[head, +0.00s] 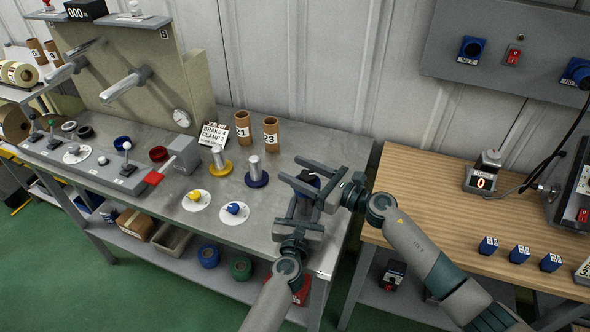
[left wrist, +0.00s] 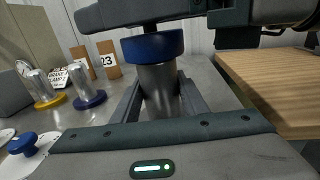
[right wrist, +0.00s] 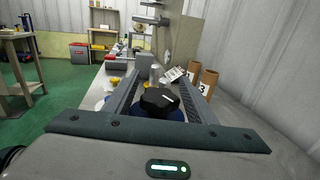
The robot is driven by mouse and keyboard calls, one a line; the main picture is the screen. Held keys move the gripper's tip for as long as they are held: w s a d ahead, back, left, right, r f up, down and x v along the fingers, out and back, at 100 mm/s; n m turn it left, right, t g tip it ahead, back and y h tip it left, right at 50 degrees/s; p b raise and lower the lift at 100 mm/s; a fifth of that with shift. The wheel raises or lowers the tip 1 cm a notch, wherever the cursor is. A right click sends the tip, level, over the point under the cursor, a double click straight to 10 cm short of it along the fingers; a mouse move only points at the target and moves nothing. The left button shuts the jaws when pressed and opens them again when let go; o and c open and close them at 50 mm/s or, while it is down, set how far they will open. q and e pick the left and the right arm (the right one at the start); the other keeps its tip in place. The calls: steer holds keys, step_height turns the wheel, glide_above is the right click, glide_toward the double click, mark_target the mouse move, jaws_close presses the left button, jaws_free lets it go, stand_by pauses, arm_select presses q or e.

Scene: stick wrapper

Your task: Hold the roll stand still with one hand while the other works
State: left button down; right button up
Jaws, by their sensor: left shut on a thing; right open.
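The roll stand is a grey metal cylinder (left wrist: 158,85) with a blue collar (left wrist: 153,46) on top, upright near the right end of the grey bench. My left gripper (head: 301,205) is shut on the cylinder, below the collar. My right gripper (head: 299,174) is open at the top of the stand. In the right wrist view a black knob (right wrist: 158,99) above the blue collar (right wrist: 172,114) sits between its fingers, with gaps visible. In the head view my grippers hide most of the stand.
Metal posts on a yellow base (head: 220,168) and a blue base (head: 256,180) stand to the left. Cardboard tubes (head: 242,124) marked 21 and 23 stand behind, near a placard (head: 213,134). A wooden table (head: 430,185) lies to the right, across a gap.

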steer(key=shift+w+a, duration=0.25)
steer(key=shift+a, duration=0.1)
steer(key=c, duration=1)
steer(key=shift+w+d+m+t+h, duration=0.15)
steer(key=shift+m+t+h, duration=0.3)
steer(key=shift+t, duration=0.25)
steer(key=shift+w+d+r+m+t+h, duration=0.1)
steer(key=shift+w+d+m+t+h, duration=0.15)
steer(key=shift+m+t+h, duration=0.95)
steer(key=shift+w+d+f+m+t+h, duration=0.1)
steer(key=shift+w+d+m+t+h, duration=0.1)
steer(key=shift+m+t+h, duration=0.95)
steer(key=shift+w+d+r+m+t+h, duration=0.1)
steer(key=shift+w+d+m+t+h, duration=0.15)
steer(key=shift+m+t+h, duration=0.9)
steer(key=shift+g+h, duration=0.4)
steer(key=shift+h, duration=0.15)
